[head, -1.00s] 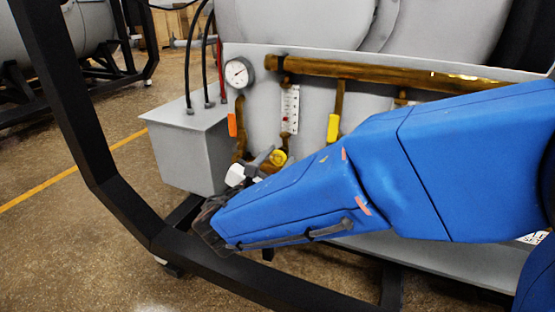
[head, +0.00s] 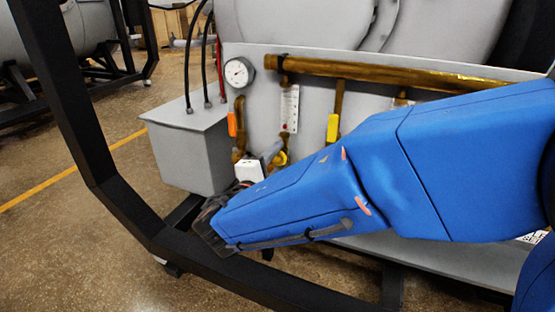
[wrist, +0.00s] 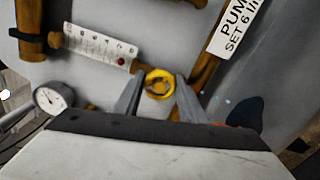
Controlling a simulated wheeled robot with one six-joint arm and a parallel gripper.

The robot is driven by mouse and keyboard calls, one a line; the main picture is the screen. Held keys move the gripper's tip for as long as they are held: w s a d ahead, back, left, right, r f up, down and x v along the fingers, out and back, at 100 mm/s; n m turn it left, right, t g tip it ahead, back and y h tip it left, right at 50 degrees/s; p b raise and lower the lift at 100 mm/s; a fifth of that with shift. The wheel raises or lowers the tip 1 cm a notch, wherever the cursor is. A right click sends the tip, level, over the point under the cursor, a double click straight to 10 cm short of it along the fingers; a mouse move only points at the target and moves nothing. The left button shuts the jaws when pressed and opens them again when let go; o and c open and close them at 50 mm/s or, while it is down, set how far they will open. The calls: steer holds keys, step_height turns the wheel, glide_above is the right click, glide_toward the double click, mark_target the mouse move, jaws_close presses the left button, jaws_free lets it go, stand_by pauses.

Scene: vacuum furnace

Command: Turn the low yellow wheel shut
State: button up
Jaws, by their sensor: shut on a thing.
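The low yellow wheel (wrist: 158,84) sits between the two fingers of my gripper (wrist: 158,97) in the wrist view. My gripper is shut on it, with a grey finger on either side. In the head view only a small part of the wheel (head: 282,158) shows, low on the panel behind a finger of my gripper (head: 273,156). My blue arm hides much of the area to its right. I cannot tell how far the wheel is turned.
A copper pipe (head: 400,75) runs above, with a round gauge (head: 239,72), a flow scale (head: 290,108), an orange handle (head: 232,124) and a yellow handle (head: 333,128). A grey box (head: 185,155) stands left. A black frame bar (head: 120,205) crosses in front.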

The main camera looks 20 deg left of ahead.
steer(key=shift+f+m, duration=0.1)
steer(key=shift+m, duration=2)
steer(key=o, duration=1.1)
steer(key=shift+c, duration=0.2)
steer(key=shift+s, duration=0.1)
steer(key=s+a, duration=0.1)
steer(key=s, duration=1.6)
steer(key=shift+s+a, duration=0.15)
steer(key=shift+a, duration=0.05)
